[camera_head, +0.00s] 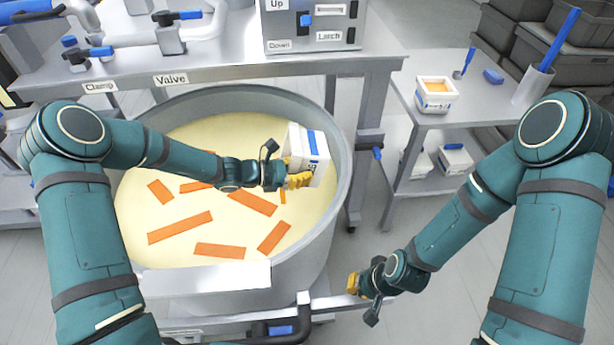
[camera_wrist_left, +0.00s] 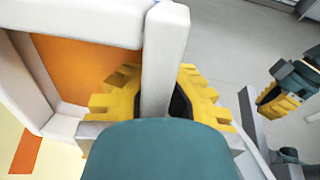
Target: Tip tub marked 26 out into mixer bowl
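My left gripper (camera_head: 296,174) is shut on one wall of a white tub (camera_head: 318,146) with blue markings; its number is too small to read. The tub is tilted on its side above the right part of the mixer bowl (camera_head: 338,190), inside the rim. In the left wrist view, the yellow fingers stand on either side of the tub's wall (camera_wrist_left: 165,50), and orange content (camera_wrist_left: 85,68) shows inside the tub. The bowl holds pale yellow filling with several orange strips (camera_head: 180,227). My right gripper (camera_head: 354,284) is empty outside the bowl's lower right; its finger opening is unclear.
Another white tub (camera_head: 436,103) with orange content stands on the side table (camera_head: 455,118), near a blue-handled tool and a white cylinder (camera_head: 534,86). Other tubs (camera_head: 455,160) sit on its lower shelf. A bench with a control box (camera_head: 315,38) stands behind the bowl.

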